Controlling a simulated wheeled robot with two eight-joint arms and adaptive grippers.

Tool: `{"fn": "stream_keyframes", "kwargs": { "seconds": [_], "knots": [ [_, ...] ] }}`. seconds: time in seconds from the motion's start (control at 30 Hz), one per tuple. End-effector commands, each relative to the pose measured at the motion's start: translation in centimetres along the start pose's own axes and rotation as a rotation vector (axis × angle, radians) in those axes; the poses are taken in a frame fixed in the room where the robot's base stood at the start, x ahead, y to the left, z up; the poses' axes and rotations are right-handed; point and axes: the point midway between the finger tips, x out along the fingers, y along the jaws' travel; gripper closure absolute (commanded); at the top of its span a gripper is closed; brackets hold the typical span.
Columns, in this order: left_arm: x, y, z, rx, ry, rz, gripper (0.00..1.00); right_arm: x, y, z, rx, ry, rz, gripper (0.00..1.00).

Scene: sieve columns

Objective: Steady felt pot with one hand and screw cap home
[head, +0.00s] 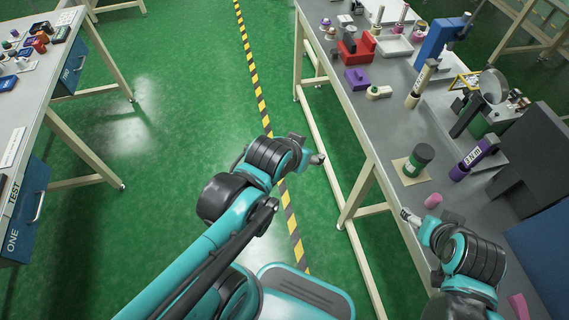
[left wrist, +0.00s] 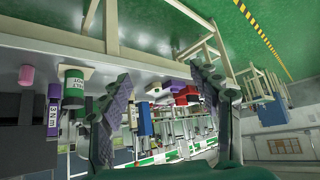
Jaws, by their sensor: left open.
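The felt pot (head: 414,166) is a green jar with a dark top, standing upright on a tan square pad on the grey bench. It also shows in the left wrist view (left wrist: 74,90), with lettering on its side. I cannot tell a separate cap for certain. A small pink cylinder (head: 433,201) stands near the pot, towards me. My left gripper (head: 318,158) is over the floor, left of the bench and apart from the pot. In the left wrist view its fingers (left wrist: 162,75) are open and empty. My right gripper (head: 408,215) is by the bench's front edge, near the pink cylinder.
A purple-and-white torque tool (head: 474,158) marked in Nm stands right of the pot, beside a dark box (head: 513,170). A blue stand, red holder (head: 357,48) and purple block (head: 356,80) are farther back. Free floor lies left of the bench.

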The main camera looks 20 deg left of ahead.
Motion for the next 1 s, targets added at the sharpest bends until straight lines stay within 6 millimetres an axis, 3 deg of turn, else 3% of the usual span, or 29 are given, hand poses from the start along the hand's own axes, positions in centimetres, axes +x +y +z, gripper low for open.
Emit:
{"fn": "stream_keyframes", "kwargs": {
  "seconds": [0.1, 0.3, 1.0],
  "knots": [
    [-1.9, -1.5, 2.5, -0.033, -0.055, -0.021, 0.37, 0.0, 0.0, 0.0, 0.0, 0.0, 0.0, 0.26],
    [-3.4, -2.4, 4.6, -0.056, -0.101, -0.035, 0.37, 0.0, 0.0, 0.0, 0.0, 0.0, 0.0, 0.26],
    [-3.5, -2.5, 4.8, -0.059, -0.107, -0.036, 0.37, 0.0, 0.0, 0.0, 0.0, 0.0, 0.0, 0.26]
  ]
}}
